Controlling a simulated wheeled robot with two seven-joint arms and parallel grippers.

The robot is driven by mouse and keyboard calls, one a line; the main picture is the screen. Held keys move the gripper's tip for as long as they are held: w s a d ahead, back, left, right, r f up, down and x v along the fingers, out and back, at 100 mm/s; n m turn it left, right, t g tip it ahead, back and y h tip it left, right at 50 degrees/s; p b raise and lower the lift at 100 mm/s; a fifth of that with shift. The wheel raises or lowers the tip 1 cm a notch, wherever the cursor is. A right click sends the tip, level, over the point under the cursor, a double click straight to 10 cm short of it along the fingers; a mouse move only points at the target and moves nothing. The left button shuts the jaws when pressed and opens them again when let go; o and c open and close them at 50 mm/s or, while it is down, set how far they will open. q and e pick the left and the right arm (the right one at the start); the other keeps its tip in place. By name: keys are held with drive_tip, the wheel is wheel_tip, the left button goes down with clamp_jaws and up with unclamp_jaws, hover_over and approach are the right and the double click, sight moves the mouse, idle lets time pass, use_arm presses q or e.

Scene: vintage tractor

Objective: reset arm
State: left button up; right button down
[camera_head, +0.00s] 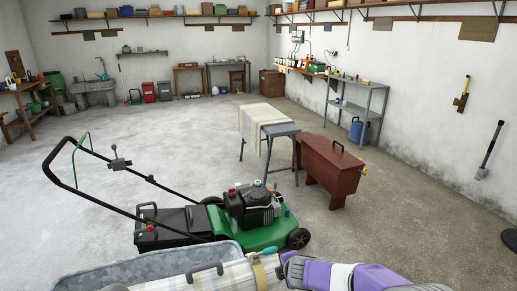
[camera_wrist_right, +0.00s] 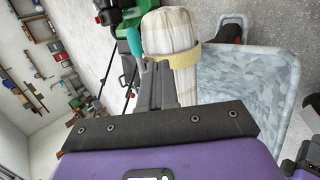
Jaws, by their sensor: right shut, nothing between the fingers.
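My right gripper (camera_wrist_right: 152,66) shows in the right wrist view with its grey fingers together and nothing between them. Its purple arm enters the head view at the bottom right, where the fingertips are hard to make out. A pale striped, cloth-like bundle with a tan band (camera_wrist_right: 184,57) lies just beyond the fingers; I cannot tell whether they touch. It also shows at the bottom of the head view (camera_head: 222,276), over a grey mottled metal tub (camera_head: 100,279). The tub also fills the right of the wrist view (camera_wrist_right: 260,80).
A green lawn mower (camera_head: 262,232) stands just beyond the tub. Behind it are a small cloth-covered table (camera_head: 262,118) and a red-brown chest (camera_head: 333,172). A metal shelf (camera_head: 357,108) stands along the right wall. The concrete floor at left is open.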

drive_tip(key=s+a+f+m+g+y, duration=0.1)
drive_tip(key=s+f+m+g+y, duration=0.3)
drive_tip(key=s+f+m, duration=1)
drive_tip(key=s+f+m+g, duration=0.1)
drive_tip(key=s+f+m, duration=0.4)
drive_tip(key=s, duration=0.3)
drive_tip(key=s+f+m+g+h+p, duration=0.1)
drive_tip(key=s+f+m+g, duration=0.1)
drive_tip(key=s+f+m, duration=0.3)
drive_tip(key=s+f, duration=0.1)
drive_tip(key=s, duration=0.2)
drive_tip(key=shift+s+d+f, duration=0.15)
drive_tip(key=shift+s+d, duration=0.15)
drive_tip(key=shift+d, duration=0.05)
